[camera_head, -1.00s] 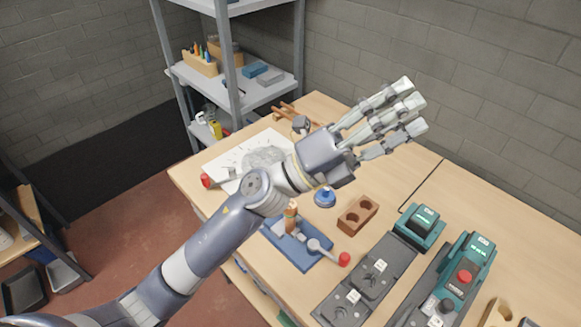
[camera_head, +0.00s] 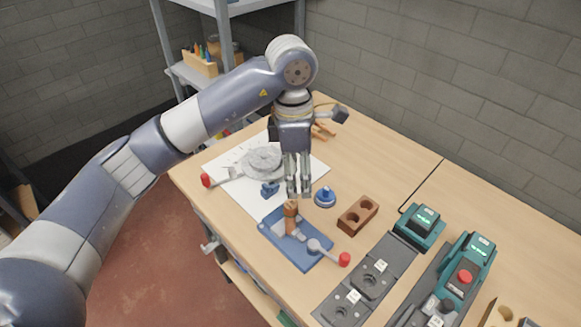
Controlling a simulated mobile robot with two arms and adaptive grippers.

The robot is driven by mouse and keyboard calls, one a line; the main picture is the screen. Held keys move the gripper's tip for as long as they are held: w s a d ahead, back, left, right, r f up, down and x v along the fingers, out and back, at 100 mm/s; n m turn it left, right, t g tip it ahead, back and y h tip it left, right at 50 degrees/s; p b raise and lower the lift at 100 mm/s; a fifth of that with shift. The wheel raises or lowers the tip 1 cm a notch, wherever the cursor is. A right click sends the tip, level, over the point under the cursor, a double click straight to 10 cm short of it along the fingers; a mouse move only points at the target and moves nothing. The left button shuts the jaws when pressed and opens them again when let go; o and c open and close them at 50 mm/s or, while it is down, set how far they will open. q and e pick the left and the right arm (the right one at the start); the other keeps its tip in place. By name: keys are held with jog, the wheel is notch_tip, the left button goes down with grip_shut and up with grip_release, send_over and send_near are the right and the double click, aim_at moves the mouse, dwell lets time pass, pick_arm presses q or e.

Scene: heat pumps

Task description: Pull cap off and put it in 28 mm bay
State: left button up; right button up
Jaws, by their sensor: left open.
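A copper-coloured upright piece (camera_head: 291,212) stands in a blue clamp base (camera_head: 296,252) with a red-tipped lever (camera_head: 343,260) near the table's front edge. I cannot make out a seam between cap and pipe. My left gripper (camera_head: 299,192) points down just above the copper piece, fingers open and empty; it is not clear whether they touch it. A brown block with two holes (camera_head: 357,215) is to the right. Dark grey panels with round recesses (camera_head: 365,268) and small white labels lie farther right; I cannot read the sizes surely. My right gripper is not in view.
A blue round item (camera_head: 325,196) stands close right of my left gripper. A white sheet (camera_head: 222,166) bears a grey round tool with a red-tipped handle. Teal devices (camera_head: 420,222) stand at the right. A shelf rack (camera_head: 232,85) is behind.

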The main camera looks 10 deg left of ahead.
aim_at(291, 204)
pick_arm(q)
jog(key=shift+y, duration=0.4)
jog(key=f+p, duration=0.1)
jog(key=f, duration=0.1)
jog(key=a+f+p, duration=0.1)
jog(key=f, duration=0.2)
jog(key=f+p, duration=0.1)
jog(key=f, duration=0.2)
jog(key=shift+w+a+f, duration=0.2)
jog(key=shift+a, duration=0.2)
jog(key=shift+f, duration=0.9)
jog(key=shift+c, duration=0.3)
grip_shut()
